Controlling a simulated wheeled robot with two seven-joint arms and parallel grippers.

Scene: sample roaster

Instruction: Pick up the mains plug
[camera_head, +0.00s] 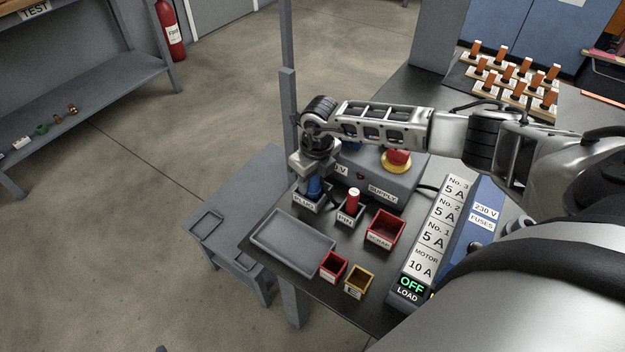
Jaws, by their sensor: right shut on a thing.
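The mains plug (314,188) is blue and stands in the small grey holder marked PLUG (303,201), at the left front corner of the supply box. My right gripper (314,179) reaches down over it from above and is shut on it. The gripper and wrist hide the plug's upper part. I cannot tell whether the plug is clear of the holder's floor. My left gripper is not in view.
A holder marked PIN (349,213) with a red-topped pin stands close on the right. The grey supply box (382,182) is behind. An empty grey tray (292,243), red bins (385,229) and a labelled fuse panel (432,228) share the dark bench.

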